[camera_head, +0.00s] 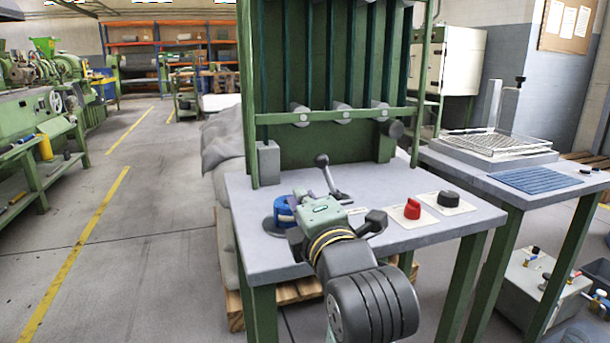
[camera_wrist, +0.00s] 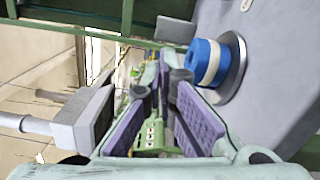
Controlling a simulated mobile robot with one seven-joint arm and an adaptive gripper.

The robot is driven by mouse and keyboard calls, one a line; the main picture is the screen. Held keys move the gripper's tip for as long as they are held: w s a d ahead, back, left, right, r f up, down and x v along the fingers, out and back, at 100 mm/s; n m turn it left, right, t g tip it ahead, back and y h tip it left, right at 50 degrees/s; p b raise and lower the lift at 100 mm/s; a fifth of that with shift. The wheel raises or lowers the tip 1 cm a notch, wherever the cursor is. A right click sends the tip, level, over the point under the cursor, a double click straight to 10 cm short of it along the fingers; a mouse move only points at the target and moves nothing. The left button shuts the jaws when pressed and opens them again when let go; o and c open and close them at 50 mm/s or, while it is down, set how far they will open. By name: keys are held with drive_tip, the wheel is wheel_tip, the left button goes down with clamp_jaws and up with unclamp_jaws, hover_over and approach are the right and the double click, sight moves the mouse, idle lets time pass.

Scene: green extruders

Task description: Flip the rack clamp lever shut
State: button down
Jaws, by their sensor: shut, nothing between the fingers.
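The lever (camera_head: 328,177) with a dark ball knob stands tilted up from the table in front of the green rack (camera_head: 320,116) in the head view. My gripper (camera_head: 299,198) is low over the table, in front of and to the left of the lever's foot. It is shut and empty; the head view mostly hides its fingers, but their purple pads show in the wrist view (camera_wrist: 158,72). A blue roll (camera_head: 283,211) on a grey disc sits close beside the fingers; it also shows in the wrist view (camera_wrist: 201,62). I cannot tell whether my gripper touches the lever.
A red knob (camera_head: 412,209) and a black knob (camera_head: 448,198) sit on the right of the table (camera_head: 440,225). A grey block (camera_head: 268,163) stands at the rack's left foot. A side table with a wire tray (camera_head: 496,143) is at right. Open floor lies left.

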sight(328, 177)
drive_tip(key=p+x, duration=0.1)
drive_tip(key=p, duration=0.1)
drive_tip(key=p+x, duration=0.2)
drive_tip(key=p, duration=0.1)
drive_tip(key=shift+w+r, duration=0.15)
drive_tip(key=shift+r, duration=0.25)
drive_tip(key=p, duration=0.2)
drive_tip(key=w+p, duration=0.1)
drive_tip(key=p, duration=0.2)
drive_tip(key=shift+w+a, duration=0.15)
drive_tip(key=shift+a, duration=0.1)
drive_tip(key=shift+w+p, duration=0.1)
drive_tip(key=shift+p, duration=0.85)
drive_tip(key=shift+w+p, duration=0.1)
drive_tip(key=shift+p, duration=1.1)
drive_tip(key=x, duration=0.5)
drive_tip(key=shift+w+f, duration=0.25)
drive_tip(key=shift+w+d+r+p, duration=0.15)
drive_tip(key=shift+w+d, duration=0.05)
drive_tip(key=shift+d, duration=0.4)
drive_tip(key=shift+w+d+r+p, duration=0.15)
drive_tip(key=shift+w+d, duration=0.1)
drive_tip(key=shift+d, duration=0.35)
drive_tip(key=shift+w+d, duration=0.25)
drive_tip(key=shift+d, duration=0.2)
drive_tip(key=shift+r, duration=0.1)
